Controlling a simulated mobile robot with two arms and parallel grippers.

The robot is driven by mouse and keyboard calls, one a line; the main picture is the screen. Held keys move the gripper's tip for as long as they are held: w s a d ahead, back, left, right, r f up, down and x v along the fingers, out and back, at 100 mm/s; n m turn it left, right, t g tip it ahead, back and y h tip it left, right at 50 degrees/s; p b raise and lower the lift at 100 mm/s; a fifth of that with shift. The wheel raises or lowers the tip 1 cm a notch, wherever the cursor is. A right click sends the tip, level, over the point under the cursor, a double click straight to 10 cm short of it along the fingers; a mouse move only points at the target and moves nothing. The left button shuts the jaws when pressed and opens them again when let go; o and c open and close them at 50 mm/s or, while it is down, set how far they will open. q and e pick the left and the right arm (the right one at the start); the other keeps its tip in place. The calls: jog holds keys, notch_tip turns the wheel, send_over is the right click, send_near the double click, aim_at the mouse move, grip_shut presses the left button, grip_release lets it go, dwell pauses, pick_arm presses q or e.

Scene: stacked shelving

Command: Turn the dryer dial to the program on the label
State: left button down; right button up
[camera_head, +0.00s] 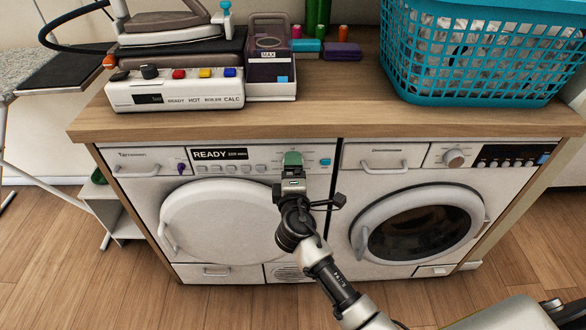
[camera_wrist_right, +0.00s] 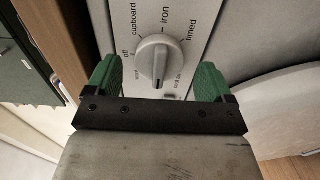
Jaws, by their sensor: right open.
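The dial (camera_wrist_right: 160,58) is a round white knob with a raised grip on a light panel. Around it I read "off", "cupboard", "iron" and "timed"; smaller print below is unreadable. A dark mark shows at the lower end of its grip. My right gripper (camera_head: 292,162) is at the right part of the left machine's panel and hides the dial in the head view. In the wrist view its green fingers (camera_wrist_right: 158,72) are open, one on each side of the dial, with gaps. The left machine (camera_head: 215,215) has a white door and a "READY" display. I cannot make out a program label.
A second machine (camera_head: 415,225) with a dark glass door and its own knob (camera_head: 453,158) stands to the right. The wooden counter (camera_head: 340,115) above holds an iron station (camera_head: 175,90) and a teal laundry basket (camera_head: 470,85). Floor in front is clear.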

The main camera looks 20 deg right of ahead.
pick_arm(q)
jog(key=shift+w+d+r, duration=0.2)
jog(key=shift+w+r, duration=0.1)
jog(key=shift+w, duration=0.15)
pick_arm(e)
jog(key=v, duration=0.9)
jog(key=shift+s, duration=0.35)
